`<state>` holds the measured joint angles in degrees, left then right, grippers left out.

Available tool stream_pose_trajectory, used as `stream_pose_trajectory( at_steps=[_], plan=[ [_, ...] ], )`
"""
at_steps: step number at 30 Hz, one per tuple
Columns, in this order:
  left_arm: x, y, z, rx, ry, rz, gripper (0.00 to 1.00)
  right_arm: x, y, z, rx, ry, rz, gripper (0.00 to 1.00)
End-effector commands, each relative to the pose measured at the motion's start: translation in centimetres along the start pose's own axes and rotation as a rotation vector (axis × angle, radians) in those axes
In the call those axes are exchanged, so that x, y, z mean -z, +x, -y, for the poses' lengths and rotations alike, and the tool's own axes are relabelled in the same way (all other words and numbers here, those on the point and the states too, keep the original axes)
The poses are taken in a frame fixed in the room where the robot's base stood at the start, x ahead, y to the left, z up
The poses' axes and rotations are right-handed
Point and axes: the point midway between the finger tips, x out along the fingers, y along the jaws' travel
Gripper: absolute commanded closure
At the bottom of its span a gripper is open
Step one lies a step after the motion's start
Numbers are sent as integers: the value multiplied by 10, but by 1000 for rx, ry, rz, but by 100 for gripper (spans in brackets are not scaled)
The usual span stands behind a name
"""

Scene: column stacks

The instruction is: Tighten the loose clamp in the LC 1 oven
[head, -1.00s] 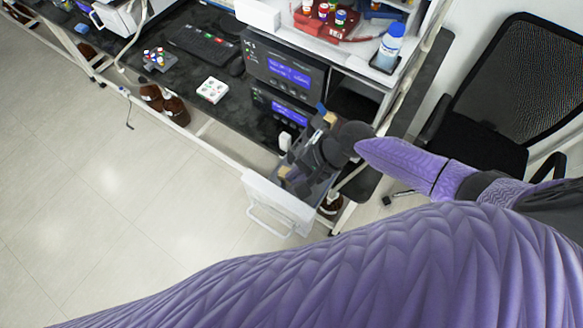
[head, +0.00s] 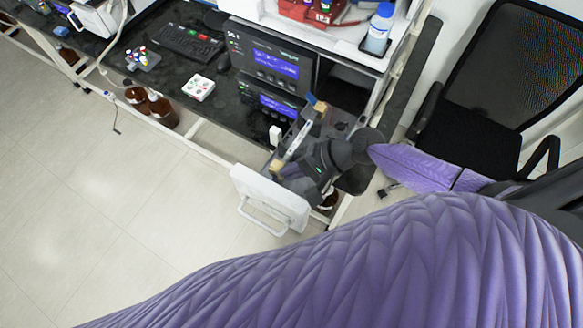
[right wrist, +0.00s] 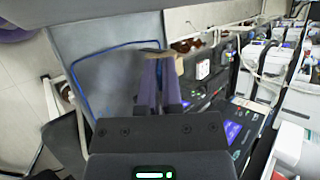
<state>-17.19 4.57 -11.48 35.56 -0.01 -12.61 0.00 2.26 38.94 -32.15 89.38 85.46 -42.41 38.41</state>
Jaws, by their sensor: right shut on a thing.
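A white door-like panel with a bar handle (head: 268,198) stands out at the front of the bench, below the black instrument stack. In the right wrist view a grey panel with a blue outline (right wrist: 105,75) fills the left. My right gripper (right wrist: 160,62) looks nearly closed, with its fingers close together and a small tan-and-blue piece at the tips. In the head view my right gripper (head: 298,135) is beside the stack, above the white panel. I cannot make out the clamp or the oven's inside. My left gripper is not in view.
The black instrument stack with blue screens (head: 273,62) stands on the dark bench (head: 170,75). A white box (head: 198,87), a keyboard (head: 187,42) and a blue-capped bottle (head: 380,28) are nearby. A black chair (head: 475,115) stands right. The floor in front is clear.

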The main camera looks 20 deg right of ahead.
Motion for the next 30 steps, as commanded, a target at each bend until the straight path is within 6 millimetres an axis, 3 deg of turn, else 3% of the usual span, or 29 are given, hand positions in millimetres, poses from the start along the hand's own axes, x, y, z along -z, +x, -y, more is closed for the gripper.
stream_pose_trajectory(
  at_steps=[1,6,16,27,30],
  plan=[
    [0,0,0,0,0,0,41,0,0,1,2,0,1,91],
    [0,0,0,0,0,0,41,0,0,0,1,0,1,58],
    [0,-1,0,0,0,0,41,0,-6,-1,-2,1,0,58],
    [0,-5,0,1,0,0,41,0,-84,-1,-4,0,1,58],
    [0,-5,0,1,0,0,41,0,-96,-1,-3,1,1,58]
  ],
)
